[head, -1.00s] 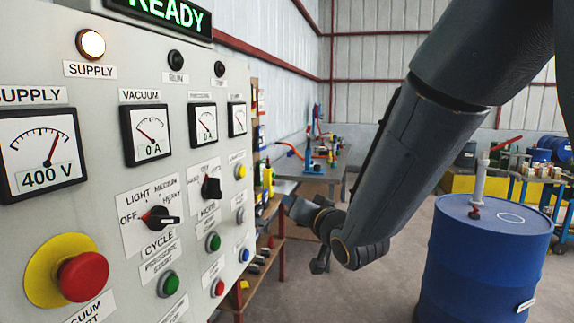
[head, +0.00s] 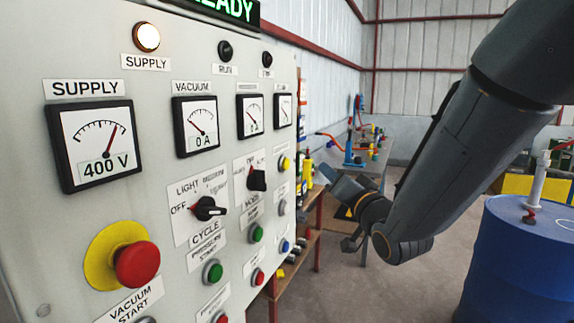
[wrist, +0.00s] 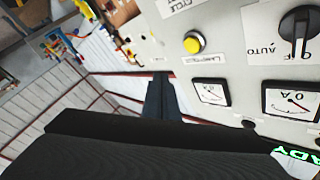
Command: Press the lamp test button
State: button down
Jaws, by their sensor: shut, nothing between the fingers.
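The lamp test button is a yellow round button (head: 284,163) at the right side of the grey control panel (head: 150,190). In the wrist view the yellow button (wrist: 193,43) shows upside down beside its label, which seems to read LAMP TEST (wrist: 203,59). My gripper (head: 324,172) is to the right of the button in the head view, apart from the panel. In the wrist view my gripper (wrist: 158,82) is shut and empty, its tips to the lower left of the button. No contact with the button shows.
A black selector knob (head: 257,180) sticks out left of the yellow button. Green (head: 256,233), blue (head: 284,246) and red (head: 258,277) buttons sit lower. A red emergency stop (head: 137,264) is at lower left. A blue drum (head: 515,265) stands at right, with open floor between.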

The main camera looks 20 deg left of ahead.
jog(key=a, duration=0.6)
jog(key=shift+w+a, duration=0.25)
jog(key=shift+a, duration=0.15)
jog(key=shift+a, duration=0.1)
dwell(1.6)
jog(key=shift+a+b, duration=0.3)
jog(key=shift+b, duration=0.05)
jog(key=shift+a, duration=0.5)
dwell(0.7)
jog(key=shift+d, duration=0.15)
jog(key=shift+d+b, duration=0.4)
jog(key=shift+d, duration=0.35)
jog(key=shift+s+d+b, duration=0.2)
jog(key=shift+d+b, duration=0.1)
jog(key=shift+d, duration=2.2)
